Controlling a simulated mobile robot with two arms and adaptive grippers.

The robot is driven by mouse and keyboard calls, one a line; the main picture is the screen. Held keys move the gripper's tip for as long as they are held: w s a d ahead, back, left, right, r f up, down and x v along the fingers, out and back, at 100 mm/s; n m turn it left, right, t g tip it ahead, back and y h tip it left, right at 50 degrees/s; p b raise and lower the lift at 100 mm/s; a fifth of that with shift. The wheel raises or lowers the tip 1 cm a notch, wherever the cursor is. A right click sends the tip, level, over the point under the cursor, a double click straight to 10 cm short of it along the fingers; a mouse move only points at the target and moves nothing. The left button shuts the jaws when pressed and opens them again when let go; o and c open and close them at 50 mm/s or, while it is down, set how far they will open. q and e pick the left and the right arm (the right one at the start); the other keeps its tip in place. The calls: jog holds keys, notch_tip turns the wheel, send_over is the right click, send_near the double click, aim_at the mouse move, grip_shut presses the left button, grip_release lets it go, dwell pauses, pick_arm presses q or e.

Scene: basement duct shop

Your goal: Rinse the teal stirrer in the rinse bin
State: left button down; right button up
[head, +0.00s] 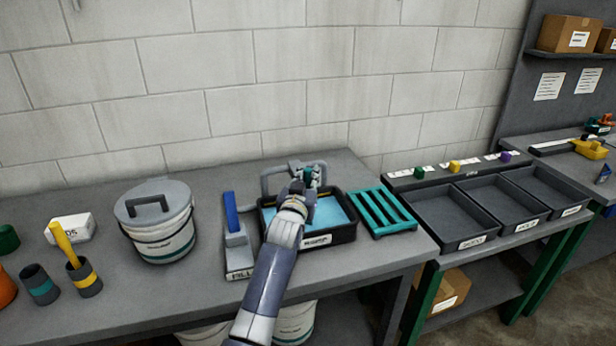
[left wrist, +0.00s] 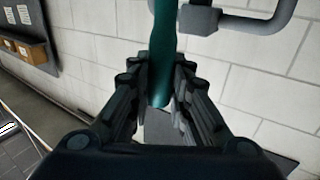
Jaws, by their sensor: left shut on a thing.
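The rinse bin is a black bin (head: 345,236) with blue water (head: 330,212) in it, near the right end of the grey table. My left gripper (head: 309,181) is over the back part of the bin. It is shut on the teal stirrer (left wrist: 163,60), which stands between the fingers in the left wrist view. In the head view the gripper and arm mostly hide the stirrer. I cannot tell whether its lower end touches the water. My right gripper is not in view.
A grey pipe (head: 268,178) bends behind the bin. A blue-handled fill lever (head: 231,212) stands left of it, a teal slatted rack (head: 383,212) right. A lidded white bucket (head: 160,236) and a cup with a yellow stirrer (head: 65,243) stand further left. Black trays (head: 448,216) are at right.

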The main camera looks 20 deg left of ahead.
pick_arm(q)
jog(key=shift+r+p, duration=2.55)
jog(key=shift+r, duration=0.8)
